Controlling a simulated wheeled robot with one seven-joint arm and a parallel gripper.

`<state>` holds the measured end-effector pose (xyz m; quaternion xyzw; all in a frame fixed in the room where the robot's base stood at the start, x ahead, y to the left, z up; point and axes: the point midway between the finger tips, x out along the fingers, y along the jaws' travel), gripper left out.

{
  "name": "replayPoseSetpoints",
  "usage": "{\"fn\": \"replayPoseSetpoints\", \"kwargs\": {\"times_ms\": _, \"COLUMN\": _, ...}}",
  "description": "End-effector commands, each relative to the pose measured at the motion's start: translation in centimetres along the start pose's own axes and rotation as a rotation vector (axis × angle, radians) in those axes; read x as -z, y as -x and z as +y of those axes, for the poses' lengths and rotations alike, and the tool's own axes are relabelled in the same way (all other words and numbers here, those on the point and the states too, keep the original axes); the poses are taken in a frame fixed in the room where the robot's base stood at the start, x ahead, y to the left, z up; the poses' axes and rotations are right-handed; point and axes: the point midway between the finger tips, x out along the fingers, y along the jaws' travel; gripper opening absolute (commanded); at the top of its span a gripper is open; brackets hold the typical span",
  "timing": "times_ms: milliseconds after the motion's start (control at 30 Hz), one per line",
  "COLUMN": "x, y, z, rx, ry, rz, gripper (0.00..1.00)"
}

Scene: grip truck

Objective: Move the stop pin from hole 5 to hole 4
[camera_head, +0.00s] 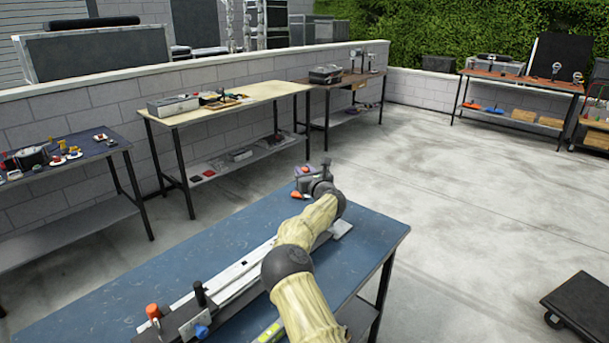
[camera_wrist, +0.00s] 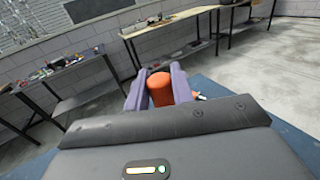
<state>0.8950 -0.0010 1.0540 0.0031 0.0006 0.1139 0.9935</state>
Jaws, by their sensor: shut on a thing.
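My gripper (camera_wrist: 160,92) has two purple fingers closed on the orange head of the stop pin (camera_wrist: 160,88). The pin's lower part is hidden in the wrist view. In the head view my gripper (camera_head: 305,171) is small, near the far end of the blue bench (camera_head: 377,236); a bit of red shows at its fingers. A long pale rail (camera_head: 232,278) lies along the bench, partly covered by my arm. Its holes and their numbers cannot be made out, nor whether the pin sits in one.
At the rail's near end are an orange knob (camera_head: 153,312), a black upright post (camera_head: 200,294) and a blue knob (camera_head: 202,331). An orange piece (camera_head: 297,195) shows beside my gripper. Other benches stand along the wall; a dark low cart (camera_head: 585,305) is at right.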

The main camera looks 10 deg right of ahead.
Motion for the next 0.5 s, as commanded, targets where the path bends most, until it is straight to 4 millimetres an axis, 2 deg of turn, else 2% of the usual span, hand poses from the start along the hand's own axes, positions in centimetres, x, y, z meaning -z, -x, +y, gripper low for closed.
{"fn": "replayPoseSetpoints", "kwargs": {"times_ms": 300, "x": -1.7, "y": 0.0, "z": 0.0, "rx": 0.000, "ry": 0.001, "rz": -0.001, "gripper": 0.00}}
{"fn": "replayPoseSetpoints", "kwargs": {"times_ms": 500, "x": -2.0, "y": 0.0, "z": 0.0, "rx": 0.000, "ry": 0.000, "rz": 0.000, "gripper": 0.00}}
